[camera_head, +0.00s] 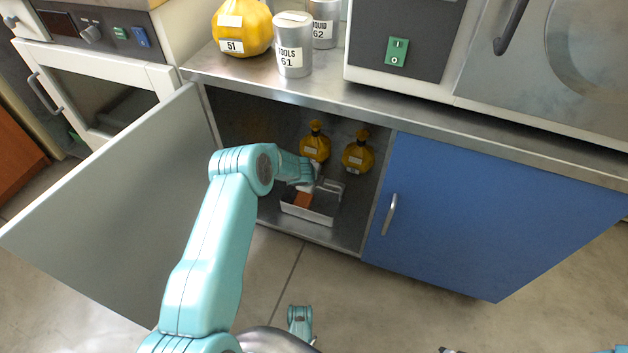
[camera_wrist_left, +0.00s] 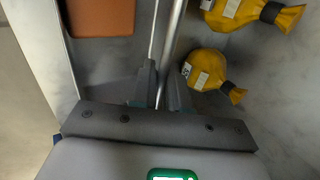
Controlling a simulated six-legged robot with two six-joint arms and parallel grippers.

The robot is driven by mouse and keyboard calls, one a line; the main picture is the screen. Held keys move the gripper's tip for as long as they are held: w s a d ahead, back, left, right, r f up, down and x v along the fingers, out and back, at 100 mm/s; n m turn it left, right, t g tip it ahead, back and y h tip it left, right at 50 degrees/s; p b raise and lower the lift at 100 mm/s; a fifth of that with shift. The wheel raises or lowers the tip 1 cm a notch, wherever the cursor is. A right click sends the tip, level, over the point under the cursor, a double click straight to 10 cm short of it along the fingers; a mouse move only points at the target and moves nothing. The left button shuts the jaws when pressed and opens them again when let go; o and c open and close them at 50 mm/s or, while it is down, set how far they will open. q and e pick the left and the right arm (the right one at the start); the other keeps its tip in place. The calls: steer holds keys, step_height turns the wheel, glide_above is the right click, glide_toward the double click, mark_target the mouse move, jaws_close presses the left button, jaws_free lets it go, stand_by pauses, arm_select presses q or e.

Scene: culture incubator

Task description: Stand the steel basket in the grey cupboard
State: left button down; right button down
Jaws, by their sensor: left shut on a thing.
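The steel basket (camera_head: 308,216) is inside the open grey cupboard, close to the front edge of its floor (camera_head: 345,240). It looks upright, and an orange-brown block (camera_head: 302,199) lies in it. I cannot tell whether its base touches the cupboard floor. My left gripper (camera_head: 318,184) reaches in from the left and is shut on the basket's handle. In the left wrist view the thin steel handle (camera_wrist_left: 175,40) runs between the fingers (camera_wrist_left: 164,82), with the block (camera_wrist_left: 102,17) beside it.
Two yellow bottles (camera_head: 315,145) (camera_head: 357,155) stand in the cupboard behind the basket. The grey door (camera_head: 110,205) is swung open to the left. The blue door (camera_head: 480,215) at the right is shut. A yellow jar (camera_head: 240,27) and two grey canisters (camera_head: 294,55) (camera_head: 325,30) stand on the worktop.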

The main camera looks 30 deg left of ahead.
arm_select(q)
steer(key=c, duration=1.1)
jaws_free()
steer(key=shift+r+p, duration=0.75)
steer(key=shift+p, duration=0.2)
steer(key=shift+s+r, duration=0.15)
steer(key=b+v, duration=0.2)
steer(key=v, duration=0.9)
steer(key=s+d+f+n+g+h, duration=0.2)
steer(key=s+d+f+n+h, duration=0.15)
steer(key=s+d, duration=0.4)
steer(key=s+d+f+n+g+h, duration=0.15)
steer(key=s+d+n, duration=0.3)
steer(key=d, duration=0.65)
steer(key=s+d+n, duration=0.2)
steer(key=s+n, duration=0.1)
steer(key=s, duration=0.1)
steer(key=s+d+f+n, duration=0.1)
steer(key=s+d+n, duration=0.1)
steer(key=s+n, duration=0.1)
steer(key=s+d+f+n, duration=0.1)
steer(key=s+d+n, duration=0.1)
steer(key=s+n, duration=0.2)
steer(key=shift+s+g, duration=0.35)
steer(key=shift+s, duration=0.6)
